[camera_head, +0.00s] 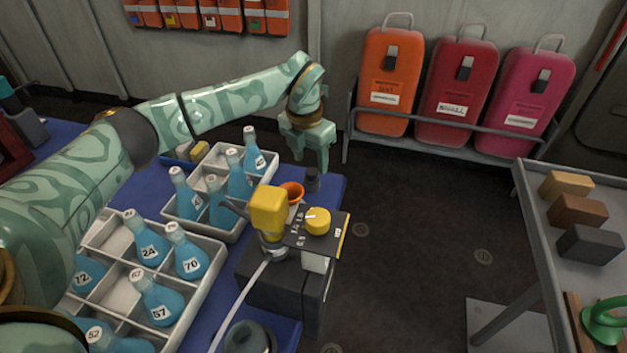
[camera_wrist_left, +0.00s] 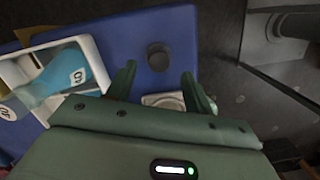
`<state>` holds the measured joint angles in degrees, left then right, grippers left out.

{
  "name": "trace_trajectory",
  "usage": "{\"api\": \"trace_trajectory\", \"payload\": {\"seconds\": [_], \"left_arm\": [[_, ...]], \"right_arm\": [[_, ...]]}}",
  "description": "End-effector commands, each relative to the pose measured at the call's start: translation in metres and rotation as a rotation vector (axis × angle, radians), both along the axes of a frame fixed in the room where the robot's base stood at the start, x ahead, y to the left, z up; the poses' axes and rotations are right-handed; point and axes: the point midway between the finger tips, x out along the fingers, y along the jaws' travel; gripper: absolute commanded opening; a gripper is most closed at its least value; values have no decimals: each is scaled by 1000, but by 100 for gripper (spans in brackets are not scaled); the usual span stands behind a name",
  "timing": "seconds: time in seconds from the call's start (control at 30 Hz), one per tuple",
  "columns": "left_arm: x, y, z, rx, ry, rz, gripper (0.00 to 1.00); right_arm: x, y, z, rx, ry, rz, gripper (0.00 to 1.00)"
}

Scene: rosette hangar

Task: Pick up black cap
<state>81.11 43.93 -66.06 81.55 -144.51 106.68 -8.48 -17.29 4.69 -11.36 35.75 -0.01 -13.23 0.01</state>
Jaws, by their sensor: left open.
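The black cap (camera_head: 312,180) stands on the blue table near its far right edge. In the left wrist view the black cap (camera_wrist_left: 158,57) shows as a dark round piece on the blue surface, beyond the fingertips. My left gripper (camera_head: 312,168) is above and close to the cap in the head view, with fingers pointing down. In the left wrist view its two fingers (camera_wrist_left: 156,70) are spread apart, with nothing held between them. My right gripper is not in view.
White divided trays (camera_head: 205,237) with numbered blue bottles stand left of the cap. A dark device with a yellow knob (camera_head: 318,221), an orange cup (camera_head: 292,191) and a yellow-topped part (camera_head: 268,208) stand nearer. Open floor (camera_head: 420,210) lies to the right.

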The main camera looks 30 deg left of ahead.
Motion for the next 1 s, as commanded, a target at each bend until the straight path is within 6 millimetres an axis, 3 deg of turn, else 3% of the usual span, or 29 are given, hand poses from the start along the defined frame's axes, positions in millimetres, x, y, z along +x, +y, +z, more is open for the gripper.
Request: {"api": "trace_trajectory", "payload": {"seconds": [0.03,0.13,0.47,0.63,0.8,1.0], "left_arm": [[1,0,-21,0,12,0,52],[3,0,-35,1,10,-1,52],[4,0,-38,1,3,-1,52],[4,0,-38,1,3,-1,8],[4,1,-38,1,4,-1,2],[4,1,-37,2,3,-1,1]], "right_arm": [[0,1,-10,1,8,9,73],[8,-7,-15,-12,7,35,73],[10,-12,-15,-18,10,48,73],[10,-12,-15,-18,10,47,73],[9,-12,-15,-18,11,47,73],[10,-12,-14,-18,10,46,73]]}}
